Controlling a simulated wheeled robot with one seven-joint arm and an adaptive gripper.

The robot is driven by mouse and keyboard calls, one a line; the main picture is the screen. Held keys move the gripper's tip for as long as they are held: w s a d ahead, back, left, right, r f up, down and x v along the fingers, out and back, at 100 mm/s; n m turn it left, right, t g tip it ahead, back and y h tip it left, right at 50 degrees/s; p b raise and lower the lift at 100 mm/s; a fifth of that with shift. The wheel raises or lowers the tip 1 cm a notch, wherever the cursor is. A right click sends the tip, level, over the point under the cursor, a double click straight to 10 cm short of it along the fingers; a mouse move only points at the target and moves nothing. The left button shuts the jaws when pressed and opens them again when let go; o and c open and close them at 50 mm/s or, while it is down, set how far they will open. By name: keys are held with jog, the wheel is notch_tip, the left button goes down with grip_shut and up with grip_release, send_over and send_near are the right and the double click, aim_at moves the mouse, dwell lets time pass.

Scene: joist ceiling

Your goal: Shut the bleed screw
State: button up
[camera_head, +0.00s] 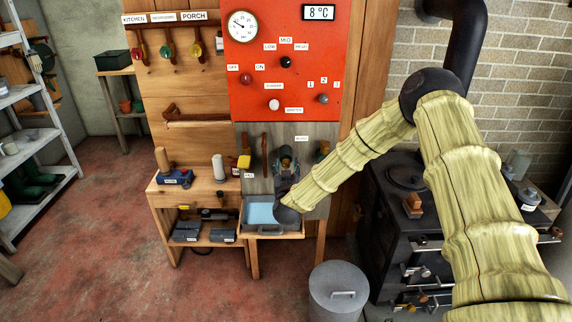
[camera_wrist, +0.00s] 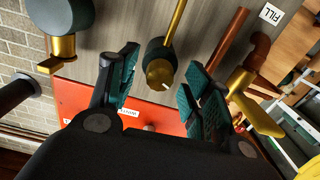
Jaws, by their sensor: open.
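A brass knob with a pale slot mark (camera_wrist: 160,74), apparently the bleed screw, sits on a dark teal round body with a brass stem in the wrist view. My gripper (camera_wrist: 158,78) is open, with one teal-padded finger on each side of the knob and visible gaps to it. Whether the knob lies fully between the pads in depth, I cannot tell. In the head view my gripper (camera_head: 286,184) is at the grey board below the red panel, in front of the middle fitting (camera_head: 285,158). My gripper hides part of that fitting.
A brass lever (camera_wrist: 252,102) and a copper pipe (camera_wrist: 222,52) stand close to one finger. Another teal and brass valve (camera_wrist: 66,30) is on the other side. A basin of water (camera_head: 262,211) is below my gripper. The red panel (camera_head: 285,80) is above.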

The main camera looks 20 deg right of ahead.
jog(key=shift+x, duration=0.85)
jog(key=c, duration=1)
jog(key=shift+c, duration=0.2)
